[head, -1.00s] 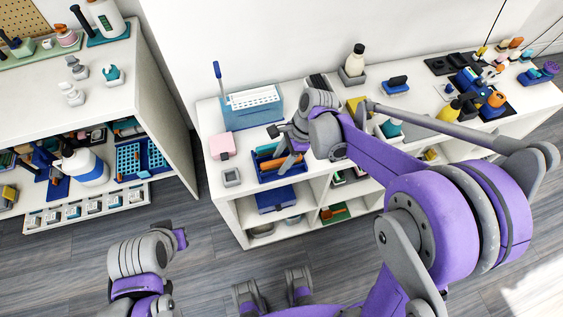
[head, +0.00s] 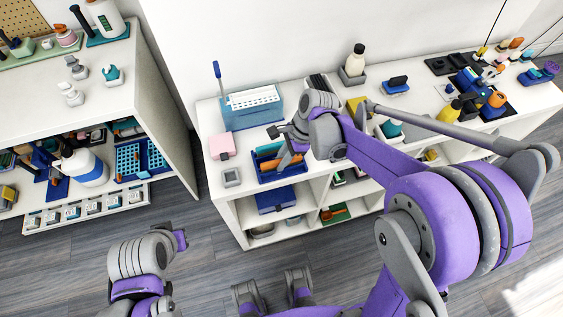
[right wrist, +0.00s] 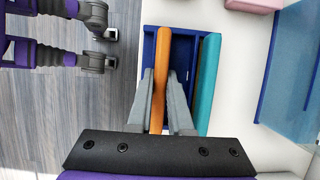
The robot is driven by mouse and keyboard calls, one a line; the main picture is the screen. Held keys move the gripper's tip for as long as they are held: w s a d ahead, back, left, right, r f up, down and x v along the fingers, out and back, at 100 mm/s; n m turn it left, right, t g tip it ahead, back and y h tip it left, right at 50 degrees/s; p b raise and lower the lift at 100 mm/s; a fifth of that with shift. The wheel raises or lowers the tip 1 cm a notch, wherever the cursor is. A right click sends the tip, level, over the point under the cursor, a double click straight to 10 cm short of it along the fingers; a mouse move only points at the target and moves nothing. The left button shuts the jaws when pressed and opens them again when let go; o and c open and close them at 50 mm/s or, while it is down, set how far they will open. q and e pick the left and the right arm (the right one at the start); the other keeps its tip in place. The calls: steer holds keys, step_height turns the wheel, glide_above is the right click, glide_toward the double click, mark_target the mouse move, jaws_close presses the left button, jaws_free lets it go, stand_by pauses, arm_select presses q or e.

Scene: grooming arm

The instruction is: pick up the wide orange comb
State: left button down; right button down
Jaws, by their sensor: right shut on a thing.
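The wide orange comb (right wrist: 162,62) stands out in the right wrist view as a long orange bar in a blue tray (right wrist: 149,48). A teal comb (right wrist: 207,75) lies beside it on the right, apart from the fingers. My right gripper (right wrist: 165,82) is shut on the orange comb, with one grey finger on each side of it. In the head view the right gripper (head: 294,148) is over the blue tray (head: 283,178) on the white shelf unit, and part of the orange comb (head: 270,164) shows.
A blue-grey box (head: 252,108) stands behind the tray. A pink box (head: 222,146) and a small grey holder (head: 231,177) sit to its left. Bottles and tools crowd the shelf top to the right. Grey floor lies in front.

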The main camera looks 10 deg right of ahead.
mark_target(281, 159)
steer(key=shift+r+p, duration=0.35)
step_height(281, 159, up, 10)
steer(key=shift+f+p, duration=0.1)
steer(key=shift+p, duration=0.3)
steer(key=c, duration=1.4)
jaws_free()
jaws_close()
steer(key=shift+d, duration=0.15)
